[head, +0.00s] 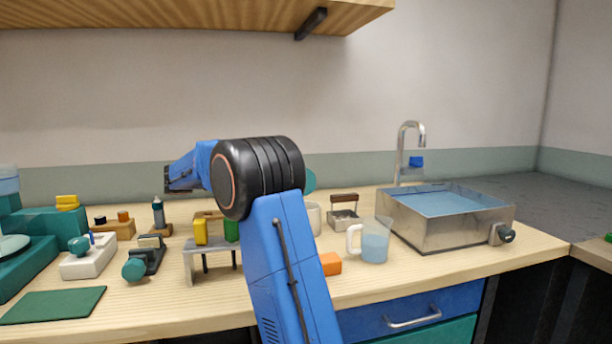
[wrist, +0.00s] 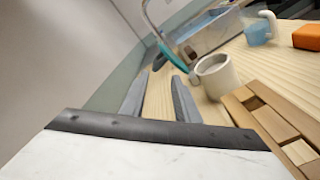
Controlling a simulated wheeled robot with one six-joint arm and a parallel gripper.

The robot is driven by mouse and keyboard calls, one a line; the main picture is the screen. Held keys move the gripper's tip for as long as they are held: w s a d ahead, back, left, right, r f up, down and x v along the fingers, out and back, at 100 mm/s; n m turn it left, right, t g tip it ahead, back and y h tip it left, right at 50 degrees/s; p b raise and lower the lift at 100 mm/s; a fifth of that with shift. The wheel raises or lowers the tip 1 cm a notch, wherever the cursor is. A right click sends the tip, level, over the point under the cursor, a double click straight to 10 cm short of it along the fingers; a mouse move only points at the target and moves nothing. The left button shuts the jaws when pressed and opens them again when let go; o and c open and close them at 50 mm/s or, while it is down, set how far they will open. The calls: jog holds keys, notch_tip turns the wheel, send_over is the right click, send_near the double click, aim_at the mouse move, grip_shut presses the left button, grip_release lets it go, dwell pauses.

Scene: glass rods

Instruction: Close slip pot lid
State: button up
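The slip pot (wrist: 217,77) is a cream, round, open-topped pot in the wrist view, just right of my fingertips. Its teal lid (wrist: 178,54) stands raised at the pot's far side, seen nearly edge-on. In the head view my arm hides most of the pot (head: 314,217); part of the raised teal lid (head: 310,180) shows above it. My gripper (wrist: 164,78) has its two grey fingers apart with nothing between them. The fingers point toward the lid's side of the pot, and I see no contact. The gripper's fingers are not clear in the head view.
A wooden rack (wrist: 267,117) lies right of the pot. A measuring jug of blue liquid (head: 374,243), an orange block (head: 330,264) and a steel sink basin (head: 450,234) stand to the right. Several tools crowd the left of the bench. The wall runs close behind.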

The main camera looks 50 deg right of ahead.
aim_at(312, 174)
jog(key=shift+g, duration=0.3)
jog(key=x, duration=1.1)
jog(key=w+x, duration=0.1)
jog(key=x, duration=0.4)
jog(key=shift+d+r, duration=0.1)
jog(key=shift+d, duration=0.5)
